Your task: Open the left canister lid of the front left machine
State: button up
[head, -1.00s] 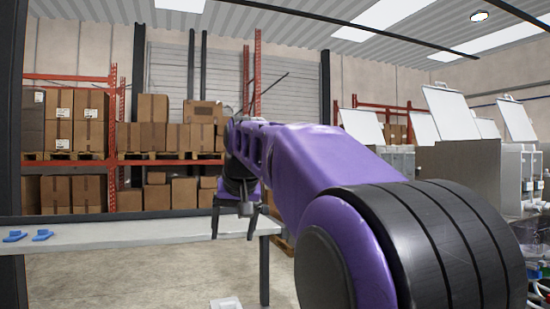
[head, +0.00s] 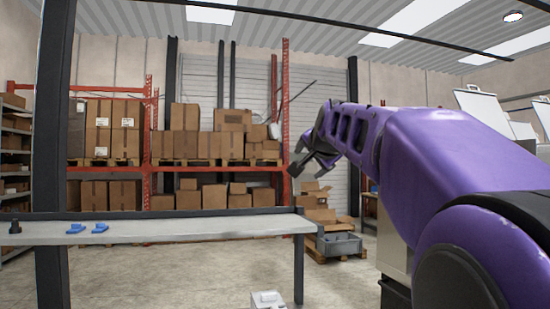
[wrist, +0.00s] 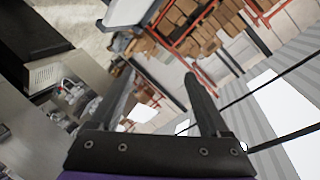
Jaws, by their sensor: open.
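My gripper (head: 316,152) is at the end of my raised purple arm, in mid-air in front of the far shelving in the head view. In the wrist view my gripper (wrist: 158,85) has its two dark fingers spread, with nothing between them. Tilted white panels (head: 484,112) stand at the right edge of the head view, partly hidden by my arm. Grey machine-like housings (wrist: 62,78) with small fittings show at the left of the wrist view. I cannot tell which is the front left machine, and its left canister lid cannot be made out.
A long pale table (head: 180,231) crosses the left, with small blue pieces (head: 92,229) on it. Red racking with cardboard boxes (head: 110,130) stands behind. A dark post (head: 52,150) rises at left. Open floor lies in the middle.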

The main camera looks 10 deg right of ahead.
jog(key=shift+s+d+r+m+t+h, duration=0.3)
jog(key=shift+s+d+r+m, duration=0.05)
jog(key=shift+d+r+m, duration=0.4)
